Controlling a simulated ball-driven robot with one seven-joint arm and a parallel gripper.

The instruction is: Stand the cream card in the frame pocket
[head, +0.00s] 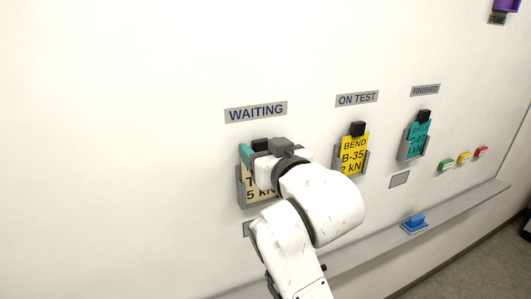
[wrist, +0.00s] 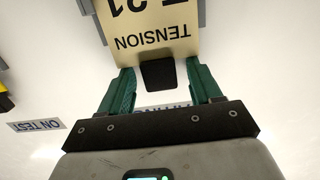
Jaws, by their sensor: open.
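The cream card (head: 247,183) stands in a grey pocket under the WAITING sign, partly hidden by my arm. In the wrist view the card (wrist: 150,22) reads TENSION upside down and has a black tab (wrist: 160,74) at its edge. My gripper (wrist: 162,68) is open, with one green finger on each side of the tab; gaps show on both sides. I cannot tell whether a pocket is there.
A yellow BEND card (head: 353,152) stands in the ON TEST pocket, and a teal card (head: 415,138) in the FINISHED pocket. Green, yellow and red pieces (head: 464,158) are on the board at right. A blue eraser-like block (head: 414,224) lies on the ledge (head: 456,207).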

